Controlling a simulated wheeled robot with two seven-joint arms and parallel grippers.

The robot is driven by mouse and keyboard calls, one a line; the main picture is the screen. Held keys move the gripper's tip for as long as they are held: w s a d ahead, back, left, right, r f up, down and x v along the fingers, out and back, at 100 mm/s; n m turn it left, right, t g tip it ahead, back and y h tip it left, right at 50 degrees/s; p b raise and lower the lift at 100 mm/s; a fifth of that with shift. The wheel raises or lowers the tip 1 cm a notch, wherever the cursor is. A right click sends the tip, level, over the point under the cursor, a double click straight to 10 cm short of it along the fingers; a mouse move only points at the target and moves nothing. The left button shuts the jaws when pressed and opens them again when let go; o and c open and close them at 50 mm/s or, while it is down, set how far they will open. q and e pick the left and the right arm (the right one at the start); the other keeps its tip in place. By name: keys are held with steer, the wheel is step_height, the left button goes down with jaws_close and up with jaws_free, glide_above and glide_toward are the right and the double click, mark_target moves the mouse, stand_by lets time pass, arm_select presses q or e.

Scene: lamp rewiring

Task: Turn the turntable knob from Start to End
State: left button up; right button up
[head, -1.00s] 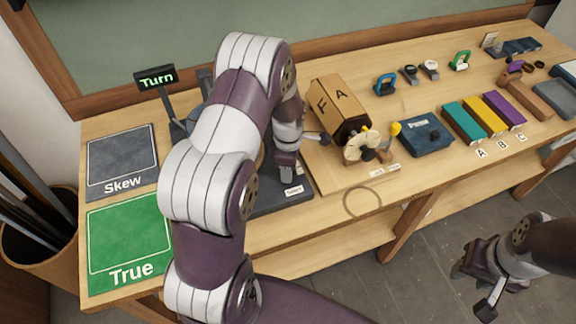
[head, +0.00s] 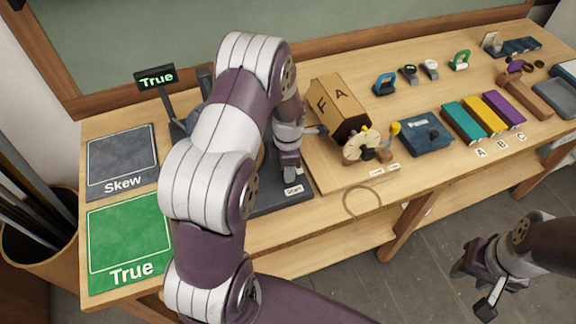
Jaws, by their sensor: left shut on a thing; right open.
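My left gripper (head: 290,170) is at the front right part of the dark turntable base (head: 270,202), just behind a small white label (head: 293,189) that is too small to read surely. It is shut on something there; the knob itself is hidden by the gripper. My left arm covers most of the turntable. A small display (head: 156,78) behind it reads "True" in green. My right gripper (head: 478,290) is open and empty, off the table's front edge at the lower right.
A box marked F and A (head: 338,108) stands close right of my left gripper. A grey Skew mat (head: 122,160) and a green True mat (head: 130,240) lie at the left. Blue, teal, yellow and purple items fill the right side.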

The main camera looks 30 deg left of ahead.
arm_select(q)
steer(key=shift+w+r, duration=0.1)
steer(key=shift+w, duration=0.05)
steer(key=o, duration=1)
steer(key=shift+o, duration=0.2)
step_height(320, 180, up, 13)
steer(key=b, duration=0.2)
steer(key=shift+f, duration=0.2)
